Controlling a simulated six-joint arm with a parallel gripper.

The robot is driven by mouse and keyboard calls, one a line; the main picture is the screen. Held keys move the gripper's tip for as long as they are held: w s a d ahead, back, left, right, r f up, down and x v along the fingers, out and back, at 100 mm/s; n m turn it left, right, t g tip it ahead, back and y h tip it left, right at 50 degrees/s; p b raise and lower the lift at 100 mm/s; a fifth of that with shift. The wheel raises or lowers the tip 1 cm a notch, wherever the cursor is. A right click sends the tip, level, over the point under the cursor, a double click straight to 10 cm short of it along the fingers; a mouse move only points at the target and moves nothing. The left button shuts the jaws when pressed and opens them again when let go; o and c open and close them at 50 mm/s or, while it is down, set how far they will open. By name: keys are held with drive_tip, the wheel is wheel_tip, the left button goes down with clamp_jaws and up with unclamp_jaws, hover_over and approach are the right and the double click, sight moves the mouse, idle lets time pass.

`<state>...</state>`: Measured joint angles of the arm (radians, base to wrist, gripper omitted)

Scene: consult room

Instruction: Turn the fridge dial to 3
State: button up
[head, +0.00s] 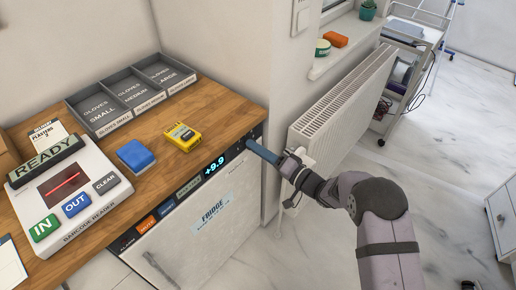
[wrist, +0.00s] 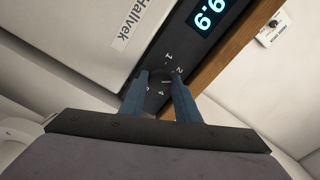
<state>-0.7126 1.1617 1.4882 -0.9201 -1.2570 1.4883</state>
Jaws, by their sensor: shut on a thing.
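The fridge (head: 165,245) is the white unit under the wooden counter, with a FRIDGE label on its front. Its black control strip (head: 228,160) has a lit display (head: 214,165) reading +9.9. In the wrist view the dark round dial (wrist: 159,77) sits on the strip with small numerals around it; 1 and 2 are readable, and others are partly hidden by the fingers. My gripper (wrist: 160,84) has its two blue fingers shut on the dial, one on each side. The dial's pointer is too dark to read. In the head view my gripper (head: 252,147) reaches the strip's right end and covers the dial.
A radiator (head: 335,110) stands right of the fridge, close to my arm. The counter (head: 215,110) holds glove trays (head: 132,92), a yellow box (head: 182,136), a blue block (head: 135,157) and a barcode reader (head: 65,190). Open floor lies to the right.

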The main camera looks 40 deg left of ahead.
drive_tip(key=shift+m+p, duration=0.55)
drive_tip(key=shift+m, duration=3.05)
drive_tip(key=o, duration=1)
drive_tip(key=shift+d, duration=0.1)
drive_tip(key=shift+d+b, duration=0.45)
drive_tip(key=shift+d, duration=3.1)
